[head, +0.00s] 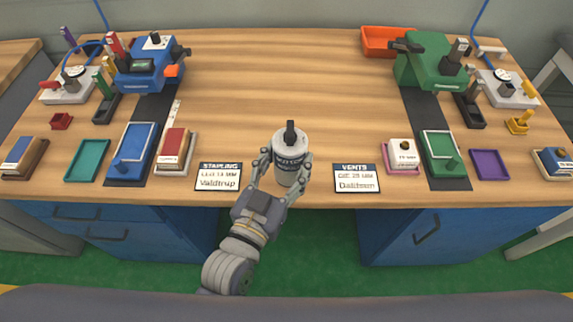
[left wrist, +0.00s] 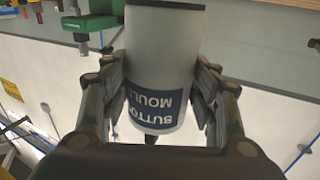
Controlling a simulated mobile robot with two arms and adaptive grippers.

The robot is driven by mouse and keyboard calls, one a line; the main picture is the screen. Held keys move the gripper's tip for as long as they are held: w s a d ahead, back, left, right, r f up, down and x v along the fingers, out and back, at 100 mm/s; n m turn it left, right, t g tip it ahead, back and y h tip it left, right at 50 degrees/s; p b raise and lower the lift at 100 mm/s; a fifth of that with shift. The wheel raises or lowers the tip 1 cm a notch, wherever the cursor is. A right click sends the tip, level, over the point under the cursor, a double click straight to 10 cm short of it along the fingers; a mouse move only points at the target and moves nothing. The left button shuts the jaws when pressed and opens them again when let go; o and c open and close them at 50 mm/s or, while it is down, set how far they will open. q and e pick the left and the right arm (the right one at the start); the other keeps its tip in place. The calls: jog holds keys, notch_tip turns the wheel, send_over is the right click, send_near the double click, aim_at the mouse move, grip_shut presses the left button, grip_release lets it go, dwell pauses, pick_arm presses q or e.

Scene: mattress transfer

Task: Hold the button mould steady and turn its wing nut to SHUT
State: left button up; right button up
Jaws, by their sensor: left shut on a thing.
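The button mould (head: 289,165) is a pale grey cylinder with a dark blue label band, upright near the front middle of the bench. A black wing nut (head: 290,134) sits on its top; I cannot read its setting. My left gripper (head: 285,170) is shut around the mould's body, one finger on each side. In the left wrist view the mould (left wrist: 165,60) fills the space between the fingers, and its label reads "BUTTON MOULD". I cannot tell whether its base touches the bench. My right gripper is not in view.
A "STARLING" card (head: 218,177) lies left of the mould and a "VENTS" card (head: 356,179) right of it. A blue machine (head: 146,72) and a green machine (head: 424,60) stand at the back. The middle of the wooden bench (head: 280,85) behind the mould is clear.

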pick_arm(q)
jog(key=shift+w+r, duration=0.2)
jog(key=shift+w, duration=0.85)
jog(key=shift+w+a+p, duration=0.1)
jog(key=shift+w+p, duration=0.55)
jog(key=shift+w, duration=2)
jog(key=shift+f, duration=0.3)
jog(key=shift+f+b, duration=0.6)
jog(key=shift+f, duration=0.1)
jog(key=shift+f+b, duration=0.4)
jog(key=shift+f, duration=0.3)
jog(key=shift+f+b, duration=0.4)
jog(key=shift+f, duration=0.3)
jog(key=shift+f, duration=0.1)
